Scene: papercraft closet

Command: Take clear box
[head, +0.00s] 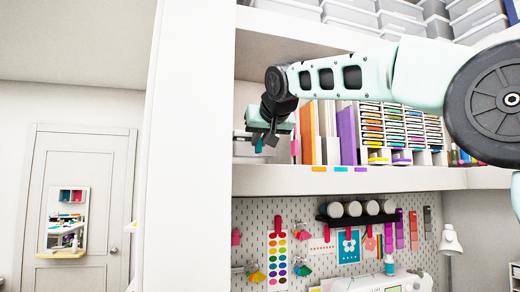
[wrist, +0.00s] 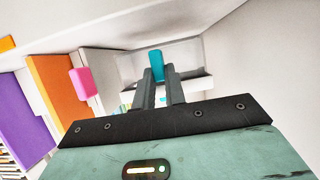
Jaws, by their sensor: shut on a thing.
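The clear box (wrist: 196,50) shows ahead of my fingers in the wrist view, see-through and pale, with a teal tab (wrist: 157,62) at its front. My gripper (wrist: 162,76) is shut on this teal tab, which shows between its fingertips. In the head view my gripper (head: 265,140) reaches into the left end of the shelf. The clear box (head: 240,150) is partly visible there behind and left of the gripper. My gripper hides much of it.
Orange and purple folders (head: 347,135) stand just right of my gripper, and one has a pink tab (wrist: 84,83). A rack of colored pads (head: 392,127) is farther right. The white closet side wall (head: 190,150) is close on the left.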

